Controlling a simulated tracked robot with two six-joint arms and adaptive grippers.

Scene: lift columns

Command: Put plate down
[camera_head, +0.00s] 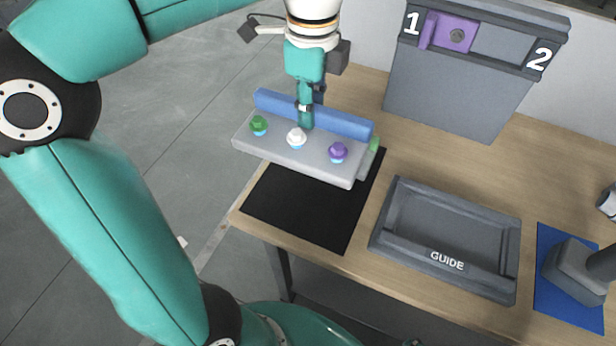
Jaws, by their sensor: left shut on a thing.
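The plate (270,146) is a grey slab with a blue raised bar (345,122) along its back edge. Green (259,123), white (296,136) and purple (338,151) knobs stand on its top. My left gripper (306,122) comes down from above and is shut on the plate at the blue bar, near its middle. The plate is over the back part of a black mat (305,210) on the wooden table. I cannot tell if it touches the mat. Its back left end reaches past the table's left edge.
A grey tray marked GUIDE (445,262) lies right of the mat. A grey stand numbered 1 and 2 (445,95), with a purple piece (455,33), is at the back. A grey block (575,270) sits on a blue mat (556,301) at the right. Wooden table surface (540,165) is bare behind the tray.

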